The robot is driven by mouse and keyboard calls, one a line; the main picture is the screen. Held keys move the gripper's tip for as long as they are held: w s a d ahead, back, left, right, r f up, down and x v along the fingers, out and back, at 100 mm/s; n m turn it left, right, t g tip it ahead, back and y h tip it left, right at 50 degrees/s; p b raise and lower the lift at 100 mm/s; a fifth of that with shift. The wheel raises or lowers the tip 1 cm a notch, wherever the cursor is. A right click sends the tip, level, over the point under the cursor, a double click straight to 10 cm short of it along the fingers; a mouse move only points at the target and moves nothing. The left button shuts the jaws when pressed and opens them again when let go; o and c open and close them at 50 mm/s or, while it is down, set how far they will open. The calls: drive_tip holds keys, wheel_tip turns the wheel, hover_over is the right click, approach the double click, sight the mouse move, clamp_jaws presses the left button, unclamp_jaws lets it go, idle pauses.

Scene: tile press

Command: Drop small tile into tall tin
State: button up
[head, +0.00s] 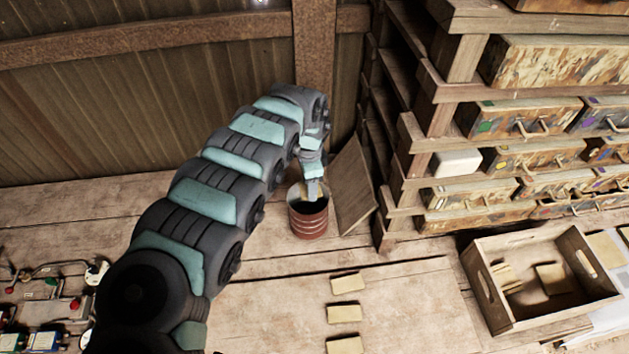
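The tall tin (309,224) is a reddish-brown ribbed can with a dark open mouth. It stands upright on the wooden bench near the back wall. My gripper (313,194) points down at the tin's mouth, with its tip over or just inside the opening. A small pale tan patch shows beside the fingers at the rim; I cannot tell whether it is a tile. The fingers are too small to tell open from shut. Three small tan tiles, the far one (348,283), the middle one (344,313) and the near one (345,345), lie in a column on the bench.
A wooden board (355,188) leans just right of the tin. A wooden crate (487,295) with tan tiles inside stands at right. A shelf rack with drawers (520,120) rises behind it. Small devices with cables (45,290) lie at far left. Bench front centre is mostly clear.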

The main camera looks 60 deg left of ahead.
wheel_tip(320, 180, down, 5)
drive_tip(key=b, duration=0.3)
drive_tip(key=shift+b, duration=0.35)
drive_tip(key=o, duration=1.5)
drive_tip(key=shift+r, duration=0.1)
wheel_tip(320, 180, up, 11)
drive_tip(key=shift+f+b, duration=0.15)
drive_tip(key=shift+b, duration=0.15)
